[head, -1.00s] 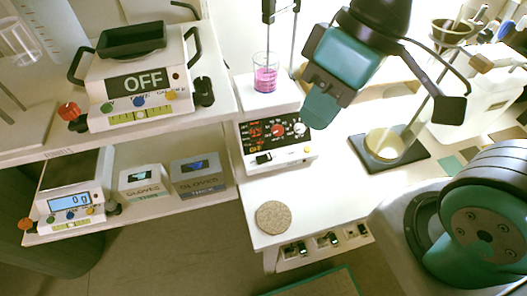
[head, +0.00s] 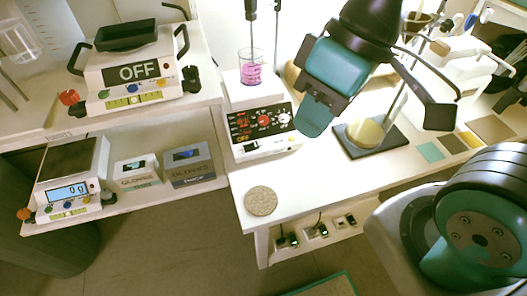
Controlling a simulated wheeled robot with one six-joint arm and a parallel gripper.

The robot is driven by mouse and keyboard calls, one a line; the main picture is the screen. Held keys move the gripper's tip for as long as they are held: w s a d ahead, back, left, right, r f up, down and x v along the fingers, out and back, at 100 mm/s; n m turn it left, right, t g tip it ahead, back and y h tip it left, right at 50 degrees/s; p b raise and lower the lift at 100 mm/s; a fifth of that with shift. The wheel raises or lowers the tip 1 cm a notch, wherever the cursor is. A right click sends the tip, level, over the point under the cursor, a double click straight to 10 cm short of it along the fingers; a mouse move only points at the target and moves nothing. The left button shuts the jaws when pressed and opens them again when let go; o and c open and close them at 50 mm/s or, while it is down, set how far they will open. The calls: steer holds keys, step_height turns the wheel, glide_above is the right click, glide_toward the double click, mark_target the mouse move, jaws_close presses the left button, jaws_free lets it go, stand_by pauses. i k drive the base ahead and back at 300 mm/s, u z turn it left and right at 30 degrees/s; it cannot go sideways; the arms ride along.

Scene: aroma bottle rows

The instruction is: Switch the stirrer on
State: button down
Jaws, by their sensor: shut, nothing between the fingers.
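The stirrer (head: 243,146) is a white box with a black front panel carrying red and white dials, a small rocker switch low at the left, and a small yellow OFF mark. A glass beaker (head: 250,68) with pink liquid stands on its top plate, with dark rods rising behind it. My gripper (head: 310,122) is shut and empty. It appears just right of the stirrer's front panel, pointing down, with its teal fingertip near the panel's right end. I cannot tell whether it touches the stirrer.
A cork disc (head: 261,200) lies on the bench (head: 300,185) in front of the stirrer. A dark stand base (head: 388,142) with a pale vessel is at right.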

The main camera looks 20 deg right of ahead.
mark_target(253, 147)
steer(key=k, duration=0.25)
steer(key=u, duration=0.65)
steer(key=i, duration=0.55)
steer(key=z, duration=0.7)
